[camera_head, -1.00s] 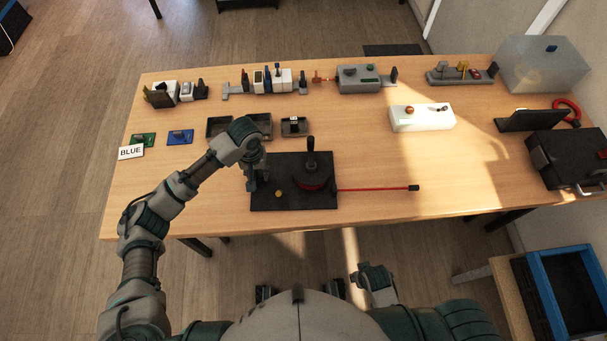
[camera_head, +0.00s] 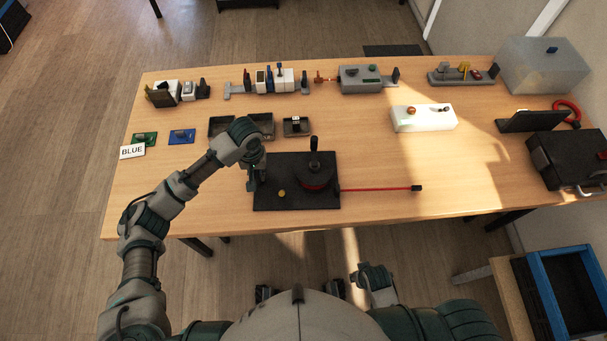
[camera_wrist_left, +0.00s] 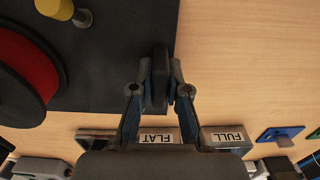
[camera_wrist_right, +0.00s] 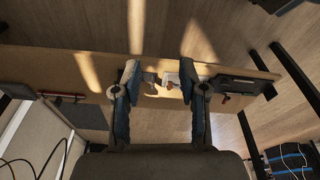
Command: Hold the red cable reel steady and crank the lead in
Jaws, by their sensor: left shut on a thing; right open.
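The red cable reel (camera_head: 316,181) sits on a black base plate (camera_head: 300,202) at the table's front. Its black crank (camera_head: 314,150) stands up on top. The red lead (camera_head: 375,189) runs out to the right and ends in a black plug (camera_head: 417,188). My left gripper (camera_head: 256,184) is at the plate's left edge, shut on a dark upright grip (camera_wrist_left: 160,75). The red drum (camera_wrist_left: 28,70) shows at the left of the left wrist view. My right gripper (camera_head: 376,290) is open and empty, low in front of the table; it also shows in the right wrist view (camera_wrist_right: 159,72).
A yellow knob (camera_head: 282,193) stands on the plate beside the reel. Trays (camera_head: 260,125), a white box (camera_head: 423,118) and several wiring fixtures stand farther back. A black case (camera_head: 568,158) is at the right. The table around the lead is clear.

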